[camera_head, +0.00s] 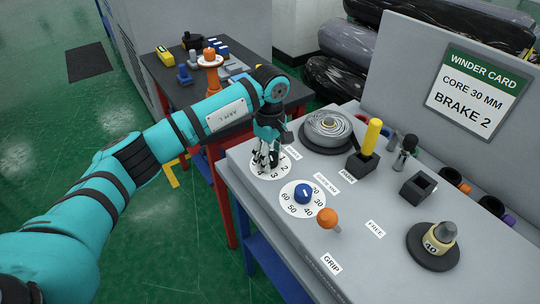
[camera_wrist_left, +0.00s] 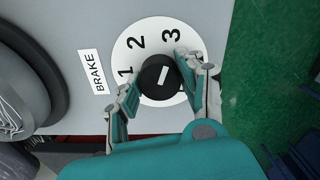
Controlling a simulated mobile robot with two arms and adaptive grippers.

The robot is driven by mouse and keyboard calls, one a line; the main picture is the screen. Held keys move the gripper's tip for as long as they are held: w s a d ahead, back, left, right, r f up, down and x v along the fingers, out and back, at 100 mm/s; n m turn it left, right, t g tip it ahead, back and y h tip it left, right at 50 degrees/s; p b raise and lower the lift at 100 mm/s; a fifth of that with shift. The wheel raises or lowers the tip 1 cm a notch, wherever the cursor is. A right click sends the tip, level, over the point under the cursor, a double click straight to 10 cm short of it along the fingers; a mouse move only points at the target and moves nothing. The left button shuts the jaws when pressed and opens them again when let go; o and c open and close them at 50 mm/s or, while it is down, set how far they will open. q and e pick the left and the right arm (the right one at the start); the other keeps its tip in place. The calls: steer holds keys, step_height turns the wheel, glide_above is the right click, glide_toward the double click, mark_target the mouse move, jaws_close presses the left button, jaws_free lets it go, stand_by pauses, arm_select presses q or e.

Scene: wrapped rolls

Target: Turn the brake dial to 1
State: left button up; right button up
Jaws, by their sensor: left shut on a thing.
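The brake dial is a black knob (camera_wrist_left: 153,90) with a white mark, on a round white plate (camera_wrist_left: 150,30) numbered 1, 2 and 3. In the left wrist view the mark points up and slightly right, roughly toward the 3. A BRAKE label (camera_wrist_left: 92,72) lies beside the plate. My left gripper (camera_wrist_left: 158,78) is shut on the knob, one finger on each side. In the head view the left gripper (camera_head: 267,160) reaches down onto the dial plate (camera_head: 262,174) and hides most of the knob. My right gripper is in neither view.
A blue dial (camera_head: 302,193) and an orange-knobbed lever (camera_head: 327,218) stand close by on the grey console. A coiled grey roll (camera_head: 328,128) and a yellow handle (camera_head: 371,136) are behind. The winder card (camera_head: 471,93) reads CORE 30 MM, BRAKE 2.

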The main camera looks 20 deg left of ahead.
arm_select(q)
steer(key=n+b, duration=0.2)
steer(key=n, duration=0.2)
steer(key=shift+n, duration=0.4)
steer(key=n+b, duration=0.1)
steer(key=n, duration=0.4)
steer(key=n+b, duration=0.1)
steer(key=n, duration=0.5)
steer(key=shift+n, duration=0.4)
steer(key=n, duration=0.5)
steer(key=shift+r+b, duration=0.15)
steer(key=shift+b, duration=0.15)
steer(key=shift+n, duration=0.3)
steer(key=o, duration=1.2)
